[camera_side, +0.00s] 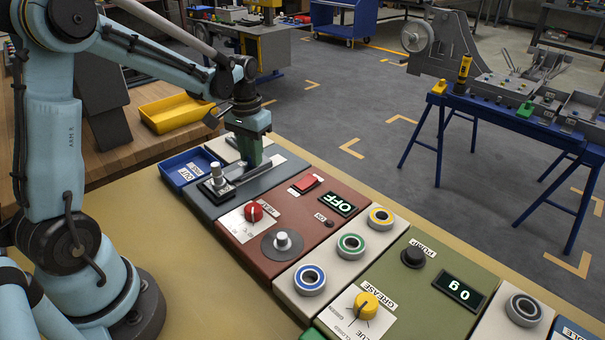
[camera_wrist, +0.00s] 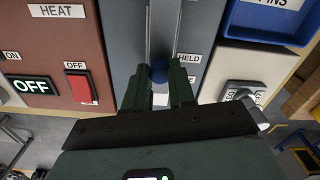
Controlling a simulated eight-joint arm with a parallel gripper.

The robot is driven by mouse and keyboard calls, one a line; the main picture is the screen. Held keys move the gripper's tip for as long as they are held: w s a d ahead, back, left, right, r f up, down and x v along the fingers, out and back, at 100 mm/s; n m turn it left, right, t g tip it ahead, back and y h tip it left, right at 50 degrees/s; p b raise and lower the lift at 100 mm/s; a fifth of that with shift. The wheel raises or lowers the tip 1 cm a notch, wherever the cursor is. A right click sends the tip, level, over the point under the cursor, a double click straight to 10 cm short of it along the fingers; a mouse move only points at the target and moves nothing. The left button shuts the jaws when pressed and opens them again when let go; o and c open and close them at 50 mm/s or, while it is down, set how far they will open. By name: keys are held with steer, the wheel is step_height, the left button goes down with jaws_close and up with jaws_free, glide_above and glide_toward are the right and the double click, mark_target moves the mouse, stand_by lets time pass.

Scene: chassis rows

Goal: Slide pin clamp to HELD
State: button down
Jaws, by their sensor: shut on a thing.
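The pin clamp's slide runs along a grey-blue panel (camera_side: 206,203); this panel (camera_wrist: 122,30) also shows in the wrist view. In the wrist view, the clamp's blue knob (camera_wrist: 159,72) sits between two thin rails, to the left of and slightly below the HELD label (camera_wrist: 189,58). My gripper (camera_wrist: 157,92) is shut on the knob, one dark green finger on each side. In the side view, my gripper (camera_side: 252,158) reaches down to the panel's far part and hides the knob. A metal pin (camera_side: 215,171) stands upright at the panel's near end.
A blue tray (camera_side: 182,174) lies left of the panel. A red-brown HEAT panel (camera_side: 290,243) with a red switch (camera_side: 305,184) and an OFF display (camera_side: 343,204) adjoins it. Bearing rings and a green grease panel (camera_side: 410,300) lie farther right. A yellow bin (camera_side: 172,113) stands behind.

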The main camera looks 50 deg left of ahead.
mark_target(249, 157)
steer(key=shift+s, duration=0.35)
steer(key=c, duration=0.9)
jaws_free()
steer(key=shift+c, duration=0.2)
steer(key=shift+w, duration=0.1)
step_height(249, 157, up, 12)
steer(key=s+d+f+m+t, duration=0.1)
steer(key=s+d+f+t, duration=0.1)
steer(key=d, duration=0.4)
steer(key=s+d+f+m+t, duration=0.2)
steer(key=s+d+t, duration=0.3)
steer(key=s+d, duration=0.1)
steer(key=shift+s+d+f, duration=0.25)
steer(key=shift+s+d, duration=0.15)
steer(key=shift+d, duration=0.35)
